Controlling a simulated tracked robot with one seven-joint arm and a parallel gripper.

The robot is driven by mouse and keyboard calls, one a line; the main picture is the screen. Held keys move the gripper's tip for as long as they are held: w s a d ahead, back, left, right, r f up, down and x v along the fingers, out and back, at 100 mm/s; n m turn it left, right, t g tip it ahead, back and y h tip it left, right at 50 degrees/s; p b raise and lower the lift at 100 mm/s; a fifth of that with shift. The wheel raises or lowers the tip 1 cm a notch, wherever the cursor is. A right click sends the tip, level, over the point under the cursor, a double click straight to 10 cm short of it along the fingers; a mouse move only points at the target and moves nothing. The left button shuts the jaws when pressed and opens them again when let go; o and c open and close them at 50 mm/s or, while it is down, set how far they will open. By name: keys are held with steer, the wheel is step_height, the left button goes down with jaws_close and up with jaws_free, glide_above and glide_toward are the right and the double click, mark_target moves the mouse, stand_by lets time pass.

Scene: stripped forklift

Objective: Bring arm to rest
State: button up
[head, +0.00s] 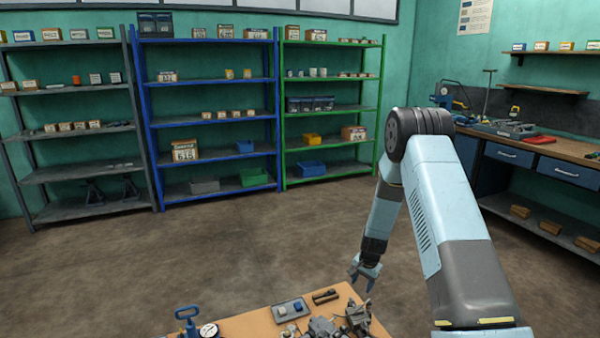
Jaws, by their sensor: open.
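My arm rises on the right of the head view and bends down at its elbow. My gripper (364,274) hangs at its lower end, pointing down. It is open, with nothing seen between its fingers. It is above or near the right back edge of a wooden table (243,325); the exact height is hard to tell.
The table bears a grey tray (291,309), a dark tool (325,296), grey metal parts (320,327), a blue device (188,319) and a gauge (208,330). Shelves (210,118) line the back wall. A workbench (560,150) stands right. Brown floor (230,245) between is clear.

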steer(key=s+r+n+t, duration=0.1)
steer(key=s+r, duration=0.3)
steer(key=r, duration=0.8)
steer(key=s+r+n, duration=0.2)
steer(key=s+r, duration=0.2)
steer(key=r, duration=0.8)
steer(key=s+r+n+t, duration=0.1)
steer(key=s+r, duration=0.3)
steer(key=r, duration=0.7)
steer(key=s+r+n, duration=0.1)
steer(key=s+r, duration=0.3)
steer(key=s, duration=0.5)
steer(key=s+r+n+t, duration=0.1)
steer(key=s+r, duration=0.4)
steer(key=s, duration=0.5)
steer(key=s+r+n+t, duration=0.1)
steer(key=s+r, duration=0.4)
steer(key=s, duration=0.5)
steer(key=shift+s+d+n+h, duration=0.2)
steer(key=shift+d+n+h, duration=0.2)
steer(key=shift+n, duration=0.1)
